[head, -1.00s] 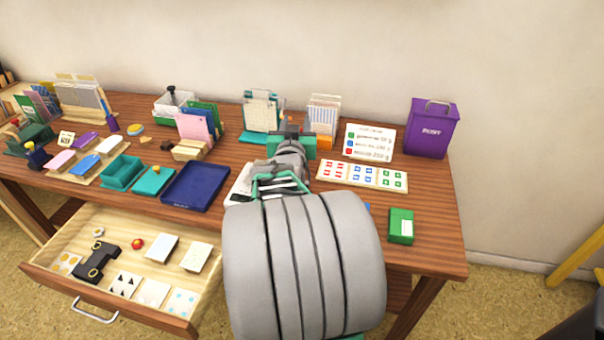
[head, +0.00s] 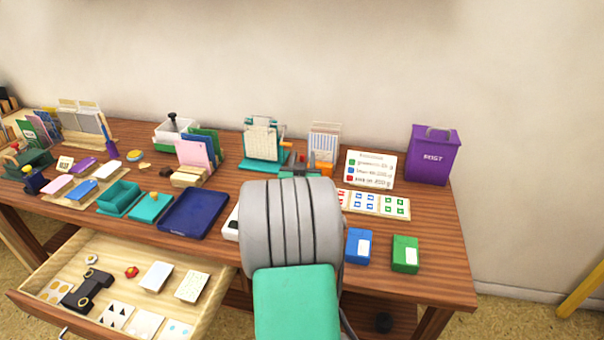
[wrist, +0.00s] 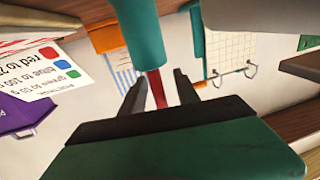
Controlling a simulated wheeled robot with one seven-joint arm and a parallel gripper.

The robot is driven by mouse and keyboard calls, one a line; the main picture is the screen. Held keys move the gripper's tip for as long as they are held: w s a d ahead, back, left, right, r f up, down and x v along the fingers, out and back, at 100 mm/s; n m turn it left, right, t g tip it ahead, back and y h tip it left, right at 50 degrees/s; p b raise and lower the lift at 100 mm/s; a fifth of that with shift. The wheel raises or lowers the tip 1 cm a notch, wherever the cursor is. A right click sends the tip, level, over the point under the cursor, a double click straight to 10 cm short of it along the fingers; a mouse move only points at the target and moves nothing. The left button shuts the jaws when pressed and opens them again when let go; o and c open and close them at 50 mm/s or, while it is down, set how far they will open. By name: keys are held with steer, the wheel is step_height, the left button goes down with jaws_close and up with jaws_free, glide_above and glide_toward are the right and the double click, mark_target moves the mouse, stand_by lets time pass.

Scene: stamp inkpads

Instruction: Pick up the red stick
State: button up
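The red stick (wrist: 158,90) shows in the wrist view as a short red length below the end of a teal cylinder (wrist: 145,35). My gripper (wrist: 157,88) is open, with one dark finger on each side of the stick and gaps visible between. Whether the stick's lower end touches the gripper body is hidden behind the dark edge of the palm. In the head view a small bit of red shows by the gripper at the back of the desk, but my arm hides most of that spot.
Blue (head: 358,246) and green (head: 405,254) boxes lie in front. The drawer (head: 215,300) is open.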

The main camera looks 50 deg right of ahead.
jaws_close()
stand_by(0.3)
stand_by(0.3)
